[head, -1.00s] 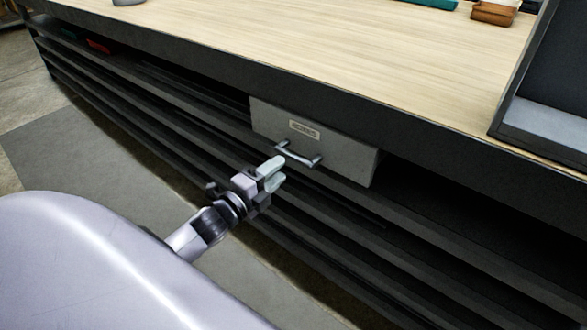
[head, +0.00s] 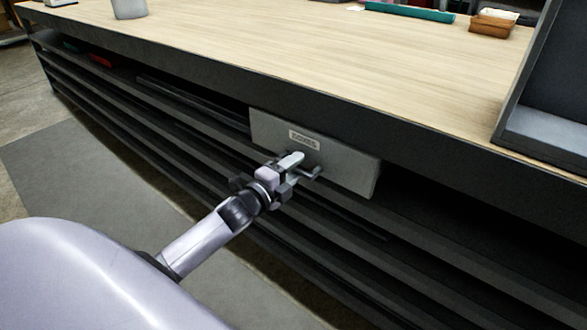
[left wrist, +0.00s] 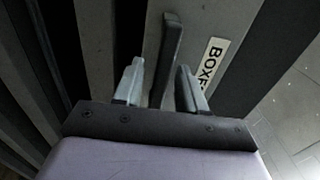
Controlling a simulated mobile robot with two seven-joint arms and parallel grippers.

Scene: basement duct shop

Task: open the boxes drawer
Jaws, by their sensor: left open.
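The boxes drawer (head: 345,165) is a grey front under the bench top, with a label (head: 304,139) and a bar handle (head: 313,173). My left gripper (head: 296,166) is at the handle and covers part of it in the head view. In the left wrist view the two fingers (left wrist: 160,85) are apart, with the dark handle bar (left wrist: 168,55) between them. I cannot tell whether either finger touches it. My right gripper is not in view.
The wooden bench top (head: 300,60) has a dark front edge above the drawer. Dark shelf rails (head: 130,130) run below, with open space beside the drawer. A dark panel (head: 555,90) stands on the right. A brown box (head: 493,23) and a teal roll (head: 410,12) lie at the back.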

